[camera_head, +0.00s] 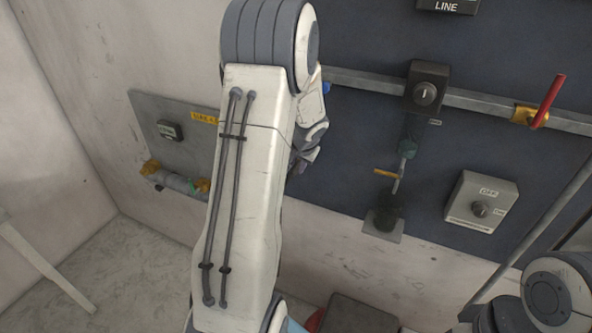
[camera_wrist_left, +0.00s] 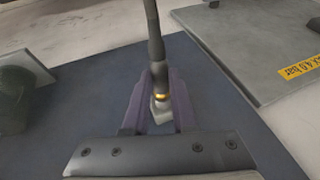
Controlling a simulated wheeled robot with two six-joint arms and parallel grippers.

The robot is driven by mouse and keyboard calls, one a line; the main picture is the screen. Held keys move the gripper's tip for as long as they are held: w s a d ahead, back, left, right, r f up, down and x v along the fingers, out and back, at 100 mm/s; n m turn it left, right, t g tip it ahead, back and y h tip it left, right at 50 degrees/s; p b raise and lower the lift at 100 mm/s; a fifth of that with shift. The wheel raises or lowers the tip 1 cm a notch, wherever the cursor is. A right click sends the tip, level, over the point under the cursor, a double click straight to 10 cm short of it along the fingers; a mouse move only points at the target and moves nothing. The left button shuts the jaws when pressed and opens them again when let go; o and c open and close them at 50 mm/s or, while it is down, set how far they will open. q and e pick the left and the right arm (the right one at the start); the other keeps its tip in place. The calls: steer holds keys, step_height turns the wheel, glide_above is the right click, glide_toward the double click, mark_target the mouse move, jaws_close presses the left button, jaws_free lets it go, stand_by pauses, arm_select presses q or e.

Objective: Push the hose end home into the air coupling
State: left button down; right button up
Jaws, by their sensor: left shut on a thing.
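My left gripper (camera_wrist_left: 158,84) is shut on a dark hose (camera_wrist_left: 154,45), which runs between its two purple-grey fingers in the left wrist view. A brass-coloured ring (camera_wrist_left: 160,97) and a pale end piece (camera_wrist_left: 160,113) show at the hose's near end, between the fingers. In the head view my left gripper (camera_head: 308,155) is partly hidden behind my own forearm, and the hose cannot be made out there. I cannot identify the air coupling for certain; a small blue part (camera_head: 326,88) shows by the grey rail above the gripper. My right gripper is out of view.
The dark wall panel carries a grey rail (camera_head: 470,99), a black switch box (camera_head: 427,86), a red-handled valve (camera_head: 548,101), a yellow-handled fitting (camera_head: 388,173) and a grey knob box (camera_head: 482,203). A grey plate (camera_head: 150,112) with pipework is at left.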

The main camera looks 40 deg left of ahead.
arm_select(q)
steer(key=shift+s, duration=0.1)
stand_by(0.3)
steer(key=shift+s+d+f+b, duration=0.1)
steer(key=shift+s+d+b, duration=0.05)
steer(key=shift+s+b, duration=0.4)
steer(key=shift+s+d+f+b, duration=0.15)
steer(key=shift+s+b, duration=0.2)
steer(key=shift+s, duration=0.25)
steer(key=shift+s+d+b, duration=0.25)
steer(key=shift+s+b, duration=0.3)
steer(key=shift+s, duration=0.5)
steer(key=shift+s, duration=0.15)
steer(key=s+d+r+p, duration=0.1)
steer(key=s+r+p, duration=0.2)
steer(key=r+p, duration=0.6)
steer(key=s+r+p, duration=0.3)
steer(key=r+p, duration=0.6)
steer(key=r, duration=0.8)
steer(key=shift+s+d+r, duration=0.35)
steer(key=shift+w, duration=0.1)
